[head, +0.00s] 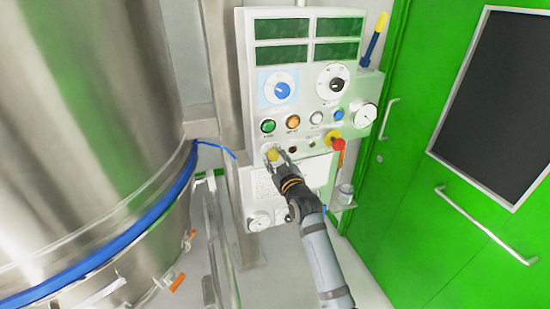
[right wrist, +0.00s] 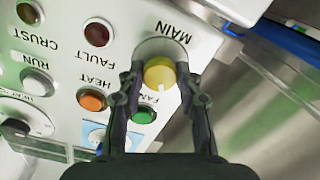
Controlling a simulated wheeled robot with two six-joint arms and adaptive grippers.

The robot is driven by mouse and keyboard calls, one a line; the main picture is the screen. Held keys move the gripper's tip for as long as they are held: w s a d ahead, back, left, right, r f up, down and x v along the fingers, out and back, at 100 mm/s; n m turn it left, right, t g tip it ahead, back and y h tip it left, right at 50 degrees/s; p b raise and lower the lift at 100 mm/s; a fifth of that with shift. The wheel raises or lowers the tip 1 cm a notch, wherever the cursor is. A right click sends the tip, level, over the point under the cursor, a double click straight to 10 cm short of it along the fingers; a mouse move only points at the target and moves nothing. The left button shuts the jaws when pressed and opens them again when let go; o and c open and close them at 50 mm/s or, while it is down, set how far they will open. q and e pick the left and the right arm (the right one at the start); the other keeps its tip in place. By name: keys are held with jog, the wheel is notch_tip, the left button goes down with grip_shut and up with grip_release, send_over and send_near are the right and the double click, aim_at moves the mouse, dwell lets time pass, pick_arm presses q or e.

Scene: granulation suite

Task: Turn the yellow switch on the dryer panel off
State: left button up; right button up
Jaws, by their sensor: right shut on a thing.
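The dryer panel (head: 260,95) is a pale box on a metal post, with displays, knobs and lamps. Its yellow switch (head: 272,154) sits at the lower left of the panel. In the right wrist view the yellow switch (right wrist: 160,73) is a round knob under the label MAIN, with a small white mark on its lower part. My right gripper (head: 273,158) is at the yellow switch, one finger on each side, shut on it; in the wrist view its fingers (right wrist: 158,78) flank the knob. My left gripper is not in view.
A red emergency button (head: 337,142) sticks out right of the switch. Green (head: 267,126) and orange (head: 292,121) lamps sit just above it. A large steel vessel (head: 90,100) with a blue band stands at left, a green door (head: 450,150) at right.

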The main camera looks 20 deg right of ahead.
jog(key=o, duration=1.2)
jog(key=shift+c, duration=0.2)
jog(key=s, duration=1.2)
jog(key=shift+d, duration=0.2)
